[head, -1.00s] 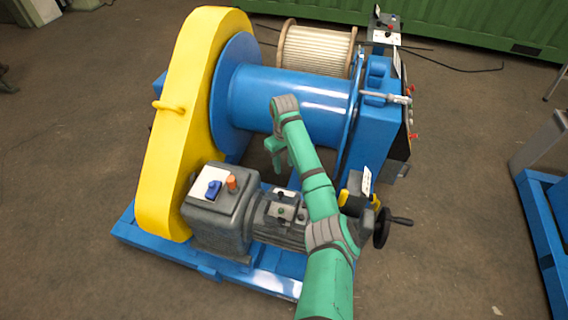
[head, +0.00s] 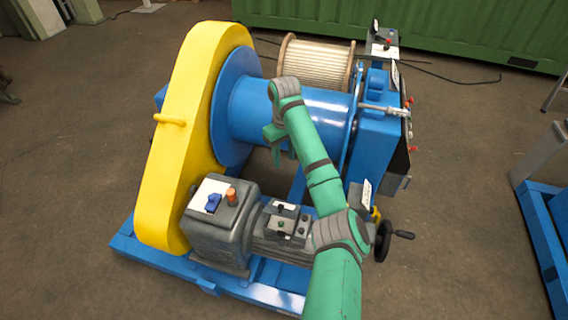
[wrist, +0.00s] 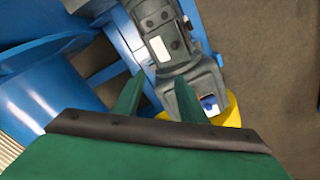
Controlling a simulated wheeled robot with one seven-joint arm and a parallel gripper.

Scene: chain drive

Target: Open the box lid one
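No part is clearly marked as box lid one. A tall yellow cover (head: 172,150) with a small yellow handle (head: 170,119) closes the left end of the winch and shows no open gap. A grey box (head: 222,218) with a blue switch and an orange button stands to its right. My gripper (head: 279,150) is in front of the blue drum (head: 300,105), apart from cover and box. In the wrist view my gripper (wrist: 157,95) has its two green fingers spread, with nothing between them. The grey box (wrist: 208,88) and a bit of yellow cover (wrist: 228,108) show beyond.
A grey motor (head: 275,238) and a black handwheel (head: 383,241) stand in front of the drum, near my arm. A rope spool (head: 316,62) lies behind. A blue frame (head: 540,230) is at far right. The floor (head: 70,160) left of the winch is clear.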

